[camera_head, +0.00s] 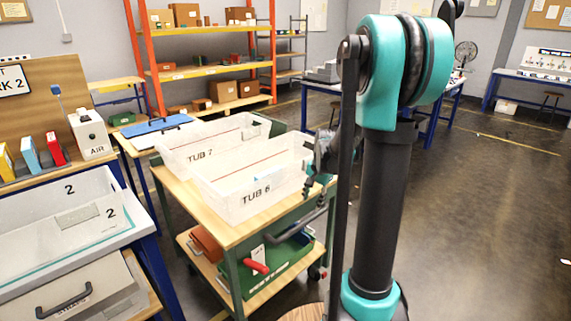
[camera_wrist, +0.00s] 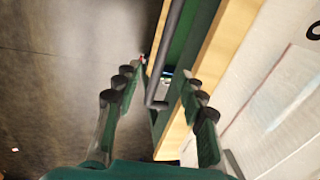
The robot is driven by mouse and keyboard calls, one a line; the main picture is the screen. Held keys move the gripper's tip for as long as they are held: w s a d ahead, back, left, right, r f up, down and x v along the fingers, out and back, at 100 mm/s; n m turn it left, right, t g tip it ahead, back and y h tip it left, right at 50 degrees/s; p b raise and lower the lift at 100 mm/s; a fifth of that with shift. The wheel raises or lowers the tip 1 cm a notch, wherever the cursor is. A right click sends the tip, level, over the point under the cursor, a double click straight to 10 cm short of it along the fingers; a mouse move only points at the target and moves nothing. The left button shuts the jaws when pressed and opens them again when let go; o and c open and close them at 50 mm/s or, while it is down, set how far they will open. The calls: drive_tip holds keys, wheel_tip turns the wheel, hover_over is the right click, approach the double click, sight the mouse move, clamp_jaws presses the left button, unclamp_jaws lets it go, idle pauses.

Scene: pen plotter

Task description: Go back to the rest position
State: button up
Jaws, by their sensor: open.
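My gripper (camera_wrist: 164,82) is open and empty in the wrist view, with its two dark fingers spread apart. Between and beyond the fingers are the edge and handle bar (camera_wrist: 165,60) of the cart. In the head view my gripper (camera_head: 316,165) is beside the right end of the white tub marked TUB 6 (camera_head: 240,208), partly hidden behind my arm. I cannot tell whether it touches the tub. The tub's pale wall (camera_wrist: 285,100) fills the right of the wrist view.
A second tub, TUB 7 (camera_head: 190,153), stands behind TUB 6 on the wooden-topped cart (camera_head: 222,236). The cart's lower shelf holds a green bin (camera_head: 283,262). A workbench with a white tray (camera_head: 60,240) is at left. Open floor (camera_head: 480,200) lies at right.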

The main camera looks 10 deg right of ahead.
drive_tip(key=s+a+f+n+t, duration=0.1)
drive_tip(key=s+n, duration=0.4)
drive_tip(key=s, duration=0.6)
drive_tip(key=s+a+f+n+t+h, duration=0.1)
drive_tip(key=s+n, duration=0.4)
drive_tip(key=s, duration=0.6)
drive_tip(key=shift+f, duration=0.4)
drive_tip(key=shift+a, duration=0.1)
